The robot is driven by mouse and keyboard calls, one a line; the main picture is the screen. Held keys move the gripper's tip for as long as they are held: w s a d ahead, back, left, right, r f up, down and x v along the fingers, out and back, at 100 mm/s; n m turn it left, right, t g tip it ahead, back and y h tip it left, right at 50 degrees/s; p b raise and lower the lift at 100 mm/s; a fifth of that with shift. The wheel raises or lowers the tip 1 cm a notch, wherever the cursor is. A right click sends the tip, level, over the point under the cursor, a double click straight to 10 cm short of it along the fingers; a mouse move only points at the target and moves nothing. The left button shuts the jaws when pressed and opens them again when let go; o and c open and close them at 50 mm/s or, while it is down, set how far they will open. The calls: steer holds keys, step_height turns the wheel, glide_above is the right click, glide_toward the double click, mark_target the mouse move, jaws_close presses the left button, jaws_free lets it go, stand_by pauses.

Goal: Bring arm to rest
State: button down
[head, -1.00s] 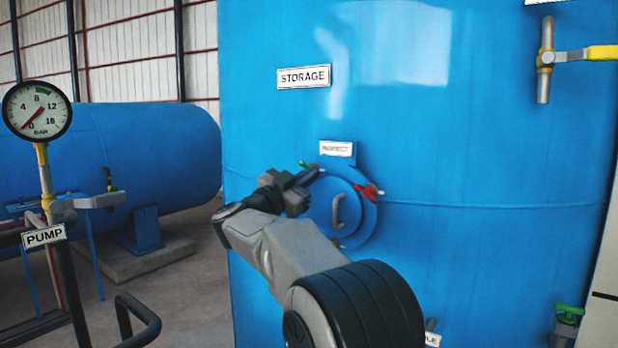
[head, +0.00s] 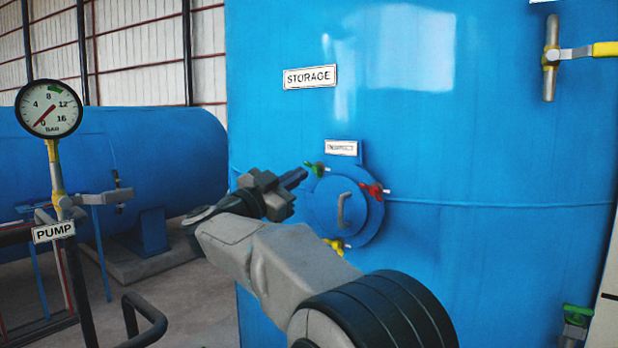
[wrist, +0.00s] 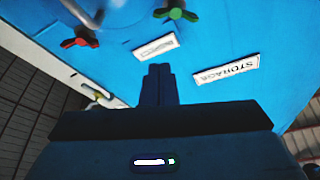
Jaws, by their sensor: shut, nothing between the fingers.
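My gripper (head: 294,178) is at the end of my arm in front of the blue storage tank (head: 440,130). Its fingers are together with nothing between them, and they also show in the wrist view (wrist: 160,72). The fingertips point toward the tank, left of the round hatch (head: 325,212) in the head view. The hatch has a grey handle (head: 342,210), a green clamp knob (head: 315,169), a red one (head: 374,189) and a yellow one (head: 336,244). In the wrist view the red knob (wrist: 80,38) and green knob (wrist: 175,14) show beyond the fingers.
A pressure gauge (head: 48,108) on a pipe and a PUMP sign (head: 53,232) stand at the left. A horizontal blue tank (head: 165,150) lies behind. A yellow-handled valve (head: 575,52) is at the upper right and a green valve (head: 577,316) at the lower right. Floor shows at lower left.

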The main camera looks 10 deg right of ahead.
steer(key=a+f+n+t+y, duration=0.45)
steer(key=n+t+y, duration=0.35)
steer(key=n+y, duration=0.7)
steer(key=s+f+n+g+y, duration=0.1)
steer(key=s+f+g+y, duration=0.25)
steer(key=f, duration=0.35)
steer(key=s+f+n+g+y, duration=0.1)
steer(key=s+f+g+y, duration=0.15)
steer(key=s+f, duration=0.3)
steer(key=s+d+f+g+h, duration=0.1)
steer(key=s+d+f+g, duration=0.1)
steer(key=s+f, duration=0.4)
steer(key=s+d+f+g+h, duration=0.1)
steer(key=s+d+f+g, duration=0.2)
steer(key=s, duration=0.6)
steer(key=s+d+f+g+h, duration=0.1)
steer(key=s+d+f+g, duration=0.2)
steer(key=s+f+g, duration=0.3)
step_height(320, 180, down, 4)
steer(key=shift+s+r+m, duration=0.1)
steer(key=shift+s+m, duration=0.3)
steer(key=shift+s, duration=0.8)
steer(key=shift+a, duration=0.1)
